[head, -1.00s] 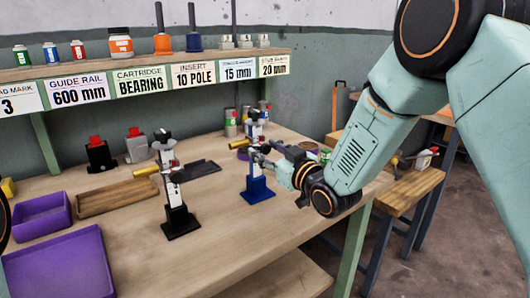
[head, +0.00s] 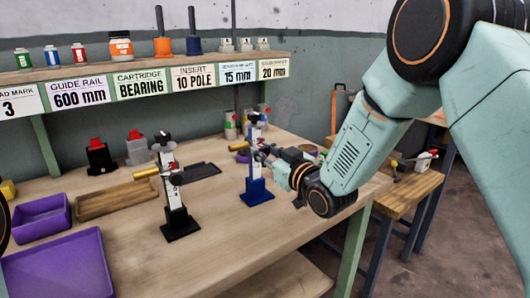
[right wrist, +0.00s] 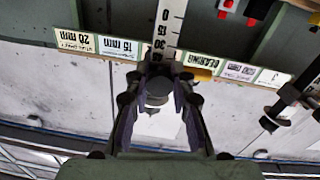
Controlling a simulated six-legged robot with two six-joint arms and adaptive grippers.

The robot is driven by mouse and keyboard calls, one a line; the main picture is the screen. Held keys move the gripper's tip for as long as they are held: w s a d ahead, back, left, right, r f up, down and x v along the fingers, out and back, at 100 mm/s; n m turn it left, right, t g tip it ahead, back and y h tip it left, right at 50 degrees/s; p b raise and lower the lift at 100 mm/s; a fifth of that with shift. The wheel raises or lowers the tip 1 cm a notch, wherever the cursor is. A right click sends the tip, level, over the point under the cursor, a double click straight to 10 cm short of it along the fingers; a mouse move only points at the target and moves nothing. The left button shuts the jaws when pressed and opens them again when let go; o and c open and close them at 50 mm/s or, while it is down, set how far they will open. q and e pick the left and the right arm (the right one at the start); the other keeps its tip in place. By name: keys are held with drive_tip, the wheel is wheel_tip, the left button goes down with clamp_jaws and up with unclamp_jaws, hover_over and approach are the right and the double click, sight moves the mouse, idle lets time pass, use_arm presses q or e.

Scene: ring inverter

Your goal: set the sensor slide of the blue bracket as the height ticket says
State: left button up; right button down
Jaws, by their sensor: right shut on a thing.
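The blue bracket (head: 257,190) stands upright on the bench, with a white scale post and a dark slide on it. My right gripper (head: 263,155) reaches it from the right at slide height. In the right wrist view my right gripper (right wrist: 157,88) is shut on a dark round knob (right wrist: 157,84) at the slide. The white scale (right wrist: 166,30) shows upside down there; the slide's exact reading is hidden. Tickets on the shelf edge include a 15 mm ticket (head: 239,73) and a 20 mm ticket (head: 273,68); their small headings are too blurred to read. My left gripper is not seen.
A black bracket (head: 180,224) with a similar slide and brass sensor stands left of the blue one. The bench front between the brackets is clear.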

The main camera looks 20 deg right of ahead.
idle(0.4)
wheel_tip(320, 180, down, 3)
drive_tip(key=shift+w+f+b, duration=0.1)
drive_tip(key=shift+b, duration=0.65)
drive_tip(key=c, duration=1.5)
unclamp_jaws()
drive_tip(key=o, duration=0.4)
drive_tip(key=v, duration=1.2)
